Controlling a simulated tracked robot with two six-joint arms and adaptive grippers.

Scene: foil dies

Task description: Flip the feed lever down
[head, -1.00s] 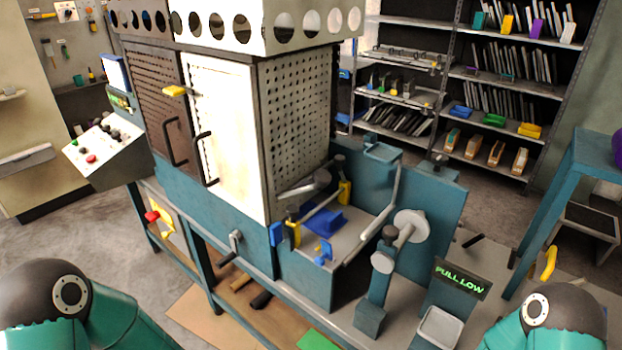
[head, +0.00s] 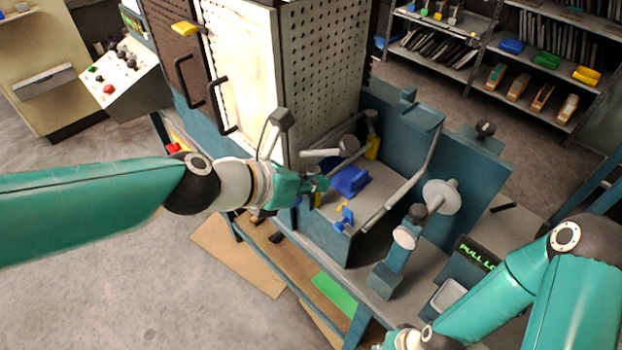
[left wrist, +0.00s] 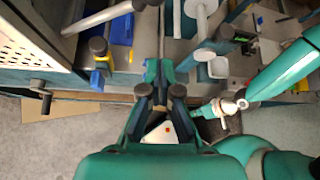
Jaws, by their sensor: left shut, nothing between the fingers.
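No label marks the feed lever, so I cannot tell which handle it is. A yellow lever with a dark knob (left wrist: 99,48) stands at the press's front edge in the left wrist view. A crank-like handle (left wrist: 41,90) is on the front face further left. In the head view my left arm covers that part of the front. My left gripper (head: 322,186) is shut and empty, above the front edge beside the blue block (head: 349,181). Its fingertips also show in the left wrist view (left wrist: 160,72), apart from the yellow lever. My right gripper (left wrist: 203,110) is small; its fingers are unclear.
A small blue clamp (head: 344,217) sits on the near edge of the bed. A grey post with a round disc (head: 440,197), a lit sign (head: 476,252) and a pale tray (head: 447,295) stand to the right. The control box (head: 118,78) is at left.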

